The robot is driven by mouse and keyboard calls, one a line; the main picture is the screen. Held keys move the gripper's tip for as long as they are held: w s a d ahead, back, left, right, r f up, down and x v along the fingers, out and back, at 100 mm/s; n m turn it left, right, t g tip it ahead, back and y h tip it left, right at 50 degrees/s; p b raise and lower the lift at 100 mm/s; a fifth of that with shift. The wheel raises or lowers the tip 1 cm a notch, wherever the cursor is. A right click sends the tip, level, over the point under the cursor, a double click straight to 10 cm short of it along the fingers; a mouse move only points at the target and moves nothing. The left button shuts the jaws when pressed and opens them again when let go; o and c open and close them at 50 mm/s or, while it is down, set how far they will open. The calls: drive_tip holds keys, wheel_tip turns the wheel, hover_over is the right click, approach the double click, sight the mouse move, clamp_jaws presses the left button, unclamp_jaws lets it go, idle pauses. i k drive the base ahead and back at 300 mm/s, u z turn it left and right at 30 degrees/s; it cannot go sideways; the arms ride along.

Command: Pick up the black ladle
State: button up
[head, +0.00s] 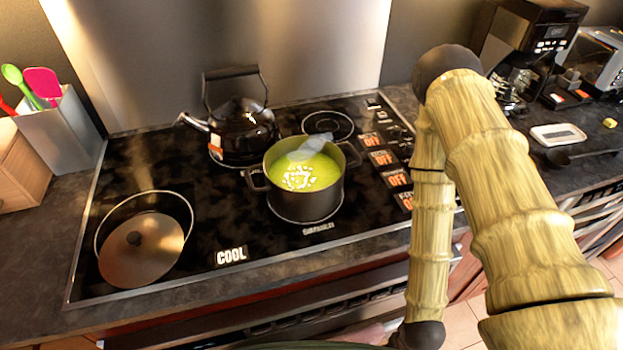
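A black ladle (557,157) lies on the dark countertop at the right, with its bowl at the left end and its thin handle running to the right. It is partly hard to tell from the dark counter. My bamboo-textured arm rises from the bottom right, bends at a dark joint near the top, and comes down to another dark joint at the bottom edge. My gripper is not in view, so its opening and whether it holds anything do not show.
A white dish (556,135) lies just behind the ladle. A coffee machine (528,30) stands at the back right. A utensil holder (62,135) is at left.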

sight(555, 160)
drive_tip(key=z, duration=0.95)
drive_tip(key=k, duration=1.25)
drive_tip(key=z, duration=1.05)
drive_tip(key=i, duration=1.95)
drive_tip(key=u, duration=0.7)
